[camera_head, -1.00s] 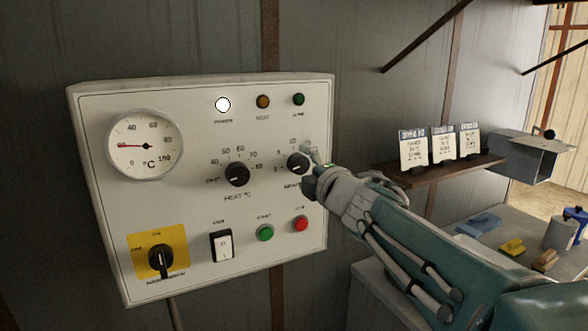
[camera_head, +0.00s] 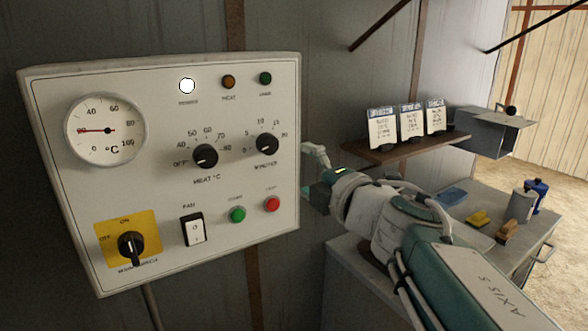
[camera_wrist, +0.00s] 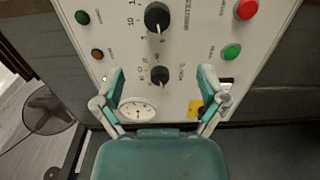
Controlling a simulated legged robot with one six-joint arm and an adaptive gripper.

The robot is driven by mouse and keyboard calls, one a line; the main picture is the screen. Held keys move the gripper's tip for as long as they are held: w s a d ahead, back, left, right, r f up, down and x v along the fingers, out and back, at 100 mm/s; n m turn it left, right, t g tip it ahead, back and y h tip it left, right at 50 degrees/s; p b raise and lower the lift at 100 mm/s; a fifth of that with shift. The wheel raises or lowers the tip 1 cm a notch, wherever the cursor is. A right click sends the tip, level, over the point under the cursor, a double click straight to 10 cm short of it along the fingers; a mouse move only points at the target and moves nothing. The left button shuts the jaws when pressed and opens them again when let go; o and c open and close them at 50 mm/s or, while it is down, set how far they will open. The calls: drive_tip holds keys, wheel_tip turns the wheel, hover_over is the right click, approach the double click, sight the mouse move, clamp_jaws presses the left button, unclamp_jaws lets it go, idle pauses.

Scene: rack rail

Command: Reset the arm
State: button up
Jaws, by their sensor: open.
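My gripper (camera_head: 312,175) is beside the right edge of the white control panel (camera_head: 75,185), apart from the minutes knob (camera_head: 267,143). In the wrist view my gripper (camera_wrist: 162,88) has its two fingers spread wide with nothing between them, and the panel fills the space ahead. The panel carries a round dial (camera_head: 105,130), a heat knob (camera_head: 204,156), a black main switch (camera_head: 131,248) on a yellow plate, a fan rocker (camera_head: 193,229), a green button (camera_head: 237,215) and a red button (camera_head: 272,204). The white lamp (camera_head: 187,86) at the top is lit.
A shelf (camera_head: 395,152) on the wall holds several printed cards (camera_head: 411,121). A grey metal box (camera_head: 489,133) stands beyond it. The bench (camera_head: 540,235) at the right holds a yellow block (camera_head: 477,218), a brush (camera_head: 507,231), a grey can (camera_head: 521,204) and a blue container (camera_head: 537,195).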

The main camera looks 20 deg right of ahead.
drive_tip(key=s+d+f+m+g+h, duration=0.5)
drive_tip(key=f+m+h, duration=0.45)
drive_tip(key=m, duration=0.65)
drive_tip(key=s+a+f+m+g+y, duration=0.2)
drive_tip(key=s+f+g, duration=0.1)
drive_tip(key=s+f, duration=0.2)
drive_tip(key=s+a+f+m+g+y, duration=0.2)
drive_tip(key=s+a+f+m+g, duration=0.1)
drive_tip(key=s+f, duration=0.3)
wheel_tip(320, 180, down, 2)
drive_tip(key=shift+s+a+f+g, duration=0.1)
drive_tip(key=shift+s+a+g, duration=0.2)
drive_tip(key=shift+g, duration=0.1)
drive_tip(key=shift+y, duration=0.25)
